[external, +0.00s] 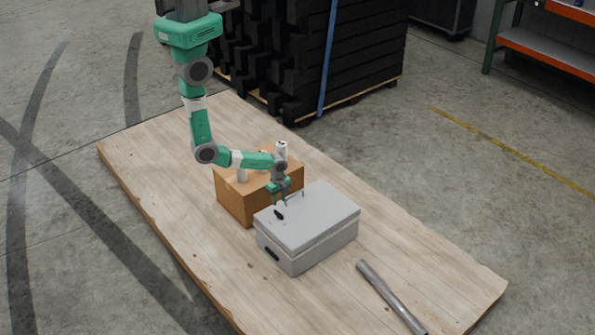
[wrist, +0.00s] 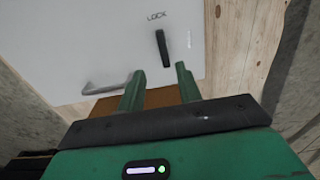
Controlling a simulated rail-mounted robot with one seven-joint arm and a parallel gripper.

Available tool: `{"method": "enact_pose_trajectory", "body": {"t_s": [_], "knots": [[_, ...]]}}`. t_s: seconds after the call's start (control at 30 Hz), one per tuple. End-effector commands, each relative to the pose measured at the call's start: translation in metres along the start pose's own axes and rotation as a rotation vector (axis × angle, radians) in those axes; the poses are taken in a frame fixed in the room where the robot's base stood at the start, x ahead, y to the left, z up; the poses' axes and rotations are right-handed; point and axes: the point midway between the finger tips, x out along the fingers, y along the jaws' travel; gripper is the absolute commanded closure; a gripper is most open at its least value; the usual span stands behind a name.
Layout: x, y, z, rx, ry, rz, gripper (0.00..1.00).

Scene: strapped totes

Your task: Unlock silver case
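The silver case (external: 310,228) is a light grey box with its lid closed, standing on the wooden board. In the wrist view its lid (wrist: 90,45) carries the printed word LOCK beside a black lock lever (wrist: 162,48). The lever also shows in the external view (external: 279,214). A grey metal handle (wrist: 107,86) is left of the lever in the wrist view. My gripper (wrist: 159,72) is open, its two green fingers apart and empty, with the tips close to the near end of the lever. I cannot tell whether they touch it.
A brown cardboard box (external: 236,199) with white items on top stands directly behind the case. A metal bar (external: 390,296) lies on the wooden board (external: 170,200) to the right. A strapped black stack (external: 350,60) stands beyond the board. The board's left part is clear.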

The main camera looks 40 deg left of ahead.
Motion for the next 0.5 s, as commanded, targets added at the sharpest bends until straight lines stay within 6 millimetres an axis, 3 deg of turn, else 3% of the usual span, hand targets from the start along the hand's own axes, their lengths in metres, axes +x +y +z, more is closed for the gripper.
{"method": "enact_pose_trajectory", "body": {"t_s": [0.13, 0.5], "knots": [[0.005, 0.0, 0.0, -0.001, 0.0, -0.001, 0.65], [0.069, 0.003, 0.0, 0.0, -0.001, 0.004, 0.65]]}}
